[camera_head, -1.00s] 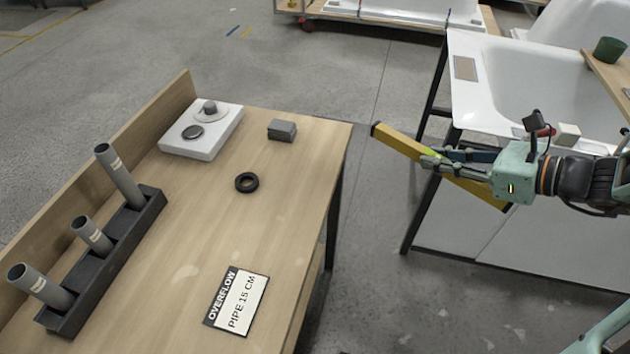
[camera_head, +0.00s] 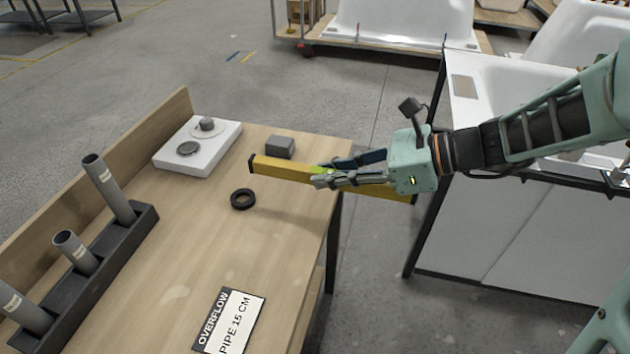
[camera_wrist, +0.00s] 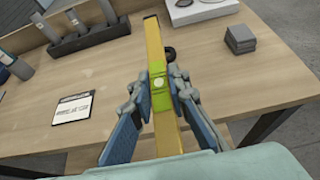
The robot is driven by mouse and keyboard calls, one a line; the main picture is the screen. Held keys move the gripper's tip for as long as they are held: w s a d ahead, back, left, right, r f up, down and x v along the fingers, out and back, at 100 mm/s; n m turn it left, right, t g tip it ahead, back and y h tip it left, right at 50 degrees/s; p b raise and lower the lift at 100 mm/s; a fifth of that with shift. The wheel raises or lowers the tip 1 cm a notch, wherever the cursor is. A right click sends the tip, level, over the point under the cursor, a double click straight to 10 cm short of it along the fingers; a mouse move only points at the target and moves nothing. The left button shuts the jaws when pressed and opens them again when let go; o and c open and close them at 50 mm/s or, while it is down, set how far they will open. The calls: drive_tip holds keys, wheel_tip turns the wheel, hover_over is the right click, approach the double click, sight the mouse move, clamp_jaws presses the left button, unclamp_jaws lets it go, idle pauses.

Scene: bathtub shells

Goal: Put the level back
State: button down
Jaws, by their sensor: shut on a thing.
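The level is a long yellow bar with a dark end cap (camera_head: 282,169). My gripper (camera_head: 322,177) is shut on the level near its middle, at the green vial section, and holds it above the right edge of the wooden workbench (camera_head: 185,265). In the wrist view the level (camera_wrist: 154,45) runs away from me between both fingers (camera_wrist: 158,90), over the bench top. Its far end points left over the bench in the head view, and its near end is partly hidden behind my gripper.
On the bench are a black ring (camera_head: 243,199), a grey block (camera_head: 280,147), a white plate with round fittings (camera_head: 198,160), a dark rack (camera_head: 85,275) with grey pipes, and an overflow pipe card (camera_head: 228,320). A white bathtub (camera_head: 475,105) stands right. The bench's middle is clear.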

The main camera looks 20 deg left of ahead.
drive_tip(key=b, duration=0.2)
hover_over(307, 197)
drive_tip(key=f, duration=0.6)
drive_tip(key=shift+s+d+f, duration=0.15)
drive_tip(key=shift+d+f, duration=0.05)
drive_tip(key=shift+f, duration=0.2)
drive_tip(key=shift+w+a+f+b, duration=0.1)
drive_tip(key=shift+f+b, duration=0.15)
drive_tip(key=shift+f, duration=0.65)
drive_tip(key=shift+w+a+f+b, duration=0.1)
drive_tip(key=shift+f+b, duration=0.15)
drive_tip(key=shift+f, duration=0.65)
drive_tip(key=shift+f, duration=0.1)
drive_tip(key=shift+f, duration=0.15)
drive_tip(key=c, duration=1.8)
unclamp_jaws()
drive_tip(key=shift+c, duration=0.2)
drive_tip(key=shift+r, duration=0.3)
drive_tip(key=p+v, duration=0.2)
drive_tip(key=v, duration=1)
drive_tip(key=shift+p, duration=0.35)
